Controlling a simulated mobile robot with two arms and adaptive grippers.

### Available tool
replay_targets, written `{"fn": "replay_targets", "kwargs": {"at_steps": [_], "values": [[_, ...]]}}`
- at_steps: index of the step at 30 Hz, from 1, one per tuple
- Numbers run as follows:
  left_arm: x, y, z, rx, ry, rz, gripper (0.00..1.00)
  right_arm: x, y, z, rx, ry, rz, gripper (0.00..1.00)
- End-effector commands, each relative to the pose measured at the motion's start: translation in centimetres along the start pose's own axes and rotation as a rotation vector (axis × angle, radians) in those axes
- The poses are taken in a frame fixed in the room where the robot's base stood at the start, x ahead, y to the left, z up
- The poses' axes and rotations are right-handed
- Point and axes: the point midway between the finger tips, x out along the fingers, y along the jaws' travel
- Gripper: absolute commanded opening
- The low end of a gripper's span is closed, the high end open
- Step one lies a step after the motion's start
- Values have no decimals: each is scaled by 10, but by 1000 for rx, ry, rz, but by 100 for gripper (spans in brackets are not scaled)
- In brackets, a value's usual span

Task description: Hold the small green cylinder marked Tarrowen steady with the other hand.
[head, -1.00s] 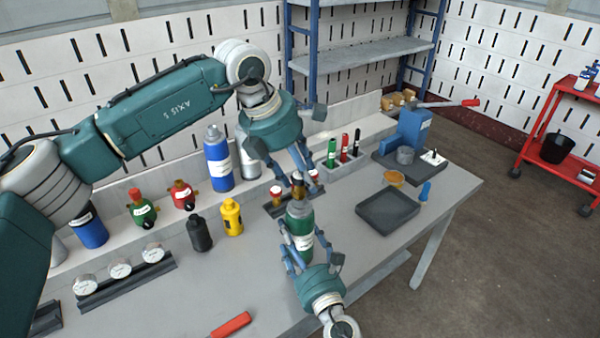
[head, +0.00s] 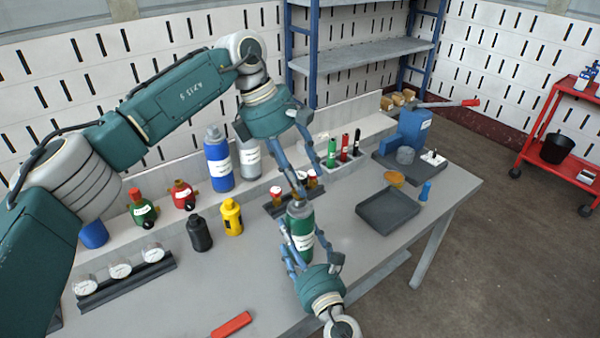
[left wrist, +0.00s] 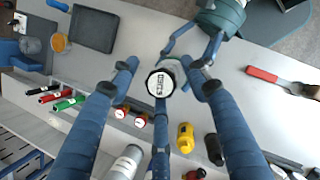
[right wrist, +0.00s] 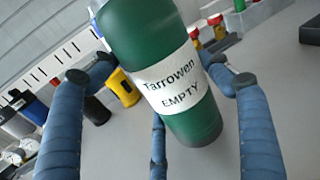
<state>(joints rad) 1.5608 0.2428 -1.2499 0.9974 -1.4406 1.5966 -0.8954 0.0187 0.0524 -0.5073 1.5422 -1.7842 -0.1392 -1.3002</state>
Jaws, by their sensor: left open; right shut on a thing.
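The small green cylinder (head: 301,228) stands upright in the head view, with a grey shoulder and a white label. In the right wrist view its label on the green body (right wrist: 155,45) reads "Tarrowen EMPTY". My right gripper (head: 311,256) is shut around its lower body from the near side. My left gripper (head: 301,188) is open just above the cylinder, pointing down. In the left wrist view, a round white top with dark lettering (left wrist: 160,83) lies between its spread fingers. Contact between the left fingers and the cylinder cannot be told.
A yellow bottle (head: 231,217) and a black bottle (head: 199,234) stand to the left. A small rack with red-capped items (head: 275,192) is close behind the cylinder. A dark tray (head: 388,211) lies to the right, and a red-handled tool (head: 231,325) at the front edge.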

Motion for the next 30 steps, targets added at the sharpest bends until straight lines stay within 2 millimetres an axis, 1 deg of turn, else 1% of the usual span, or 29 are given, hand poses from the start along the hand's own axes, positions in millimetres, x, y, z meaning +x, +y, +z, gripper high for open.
{"fn": "replay_targets", "kwargs": {"at_steps": [6,9,12,25,30], "values": [[0,0,2,221,0,-93,47,0,0,0,0,0,0,46],[0,0,2,295,0,-124,47,0,0,0,0,0,0,46],[0,0,1,334,0,-139,47,0,0,0,0,0,0,46],[0,1,0,342,0,-141,47,0,0,0,0,0,0,46],[7,1,-3,340,0,-141,47,0,0,0,0,0,0,46]]}}
